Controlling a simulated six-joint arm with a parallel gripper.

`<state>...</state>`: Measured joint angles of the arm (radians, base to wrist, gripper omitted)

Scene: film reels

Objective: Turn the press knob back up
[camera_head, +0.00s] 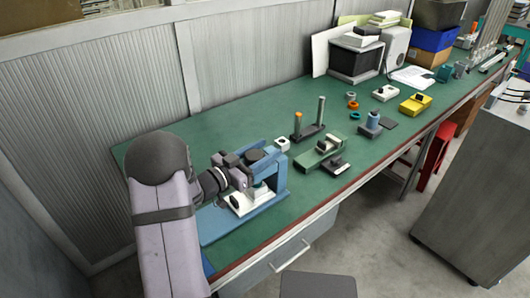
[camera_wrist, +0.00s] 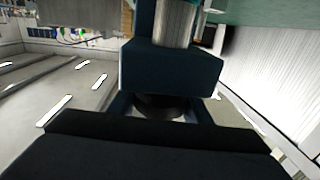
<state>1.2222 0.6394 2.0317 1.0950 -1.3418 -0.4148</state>
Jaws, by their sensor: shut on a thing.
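The blue press (camera_head: 277,183) stands near the left end of the green bench, with a pale plate (camera_head: 240,208) at its foot. Its dark round knob (camera_head: 254,155) shows at the upper part of the press. My gripper (camera_head: 244,172) reaches in from the left at the press and is shut on the knob. In the wrist view, a dark round part (camera_wrist: 160,106), seemingly the knob, shows between a dark blue block (camera_wrist: 170,68) and the black gripper edge below. The exact finger contact and the knob's height are hard to make out.
A grey corrugated wall (camera_head: 240,60) runs behind the bench (camera_head: 215,130). The bench's back left is clear.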

